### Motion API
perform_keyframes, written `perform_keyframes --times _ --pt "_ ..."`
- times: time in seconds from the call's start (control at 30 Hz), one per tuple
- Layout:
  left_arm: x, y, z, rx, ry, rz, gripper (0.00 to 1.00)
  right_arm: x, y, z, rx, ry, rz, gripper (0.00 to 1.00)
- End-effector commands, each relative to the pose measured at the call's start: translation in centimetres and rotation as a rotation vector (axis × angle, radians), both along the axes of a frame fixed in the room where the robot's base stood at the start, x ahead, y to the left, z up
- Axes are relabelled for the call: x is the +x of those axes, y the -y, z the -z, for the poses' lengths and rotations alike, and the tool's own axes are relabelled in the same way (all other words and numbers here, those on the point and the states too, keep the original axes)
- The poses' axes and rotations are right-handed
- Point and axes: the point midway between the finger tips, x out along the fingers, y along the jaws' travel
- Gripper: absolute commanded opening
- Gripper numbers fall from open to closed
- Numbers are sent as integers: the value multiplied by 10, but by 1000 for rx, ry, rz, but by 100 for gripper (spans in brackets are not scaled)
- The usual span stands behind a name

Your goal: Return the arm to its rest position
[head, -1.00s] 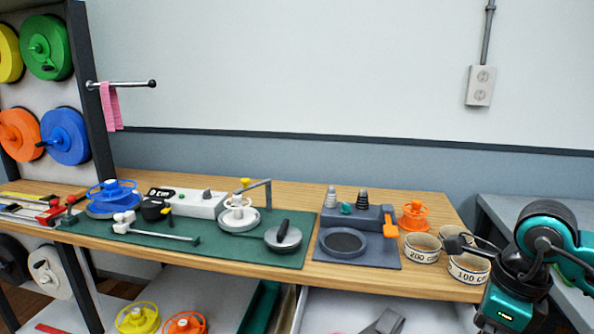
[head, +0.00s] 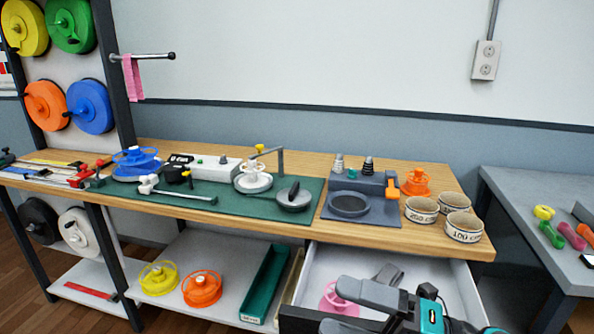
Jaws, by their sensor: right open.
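My right gripper (head: 340,308) is at the bottom of the head view, pointing left over the open drawer. Its two dark fingers are spread apart with nothing visible held between them. Part of my teal and black right arm (head: 432,316) shows at the bottom edge; the rest is cut off. My left gripper is not in view.
The open drawer (head: 316,268) holds a pink spool (head: 335,300) and a grey piece (head: 388,274). Above it, the wooden bench (head: 300,236) carries a green mat (head: 232,212), a grey fixture (head: 349,205) and several labelled cups (head: 463,228). A grey side table (head: 520,196) stands right.

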Motion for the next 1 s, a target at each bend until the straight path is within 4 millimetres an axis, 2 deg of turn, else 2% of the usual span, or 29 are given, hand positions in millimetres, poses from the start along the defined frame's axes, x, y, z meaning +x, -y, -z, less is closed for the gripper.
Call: perform_keyframes --times 0.07,0.13,0.17,0.23,0.3,0.4,0.5,0.6,0.7,1.0 --pt "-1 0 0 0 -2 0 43 17 14 12 216 -231 179 100" --pt "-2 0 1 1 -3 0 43 30 34 35 379 -443 343 100" --pt "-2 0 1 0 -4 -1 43 34 44 49 443 -539 413 100" --pt "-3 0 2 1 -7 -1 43 35 67 91 578 -773 581 100" --pt "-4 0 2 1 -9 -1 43 24 86 140 685 -1004 738 100" --pt "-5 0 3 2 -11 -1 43 -5 102 198 786 -1276 906 100" --pt "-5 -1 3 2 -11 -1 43 -35 108 240 846 -1478 1022 100" --pt "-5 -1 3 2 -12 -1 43 -58 109 264 879 -1608 1091 100" --pt "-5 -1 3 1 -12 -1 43 -70 108 275 893 -1671 1123 100" --pt "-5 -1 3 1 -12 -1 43 -72 108 277 894 -1684 1129 100"
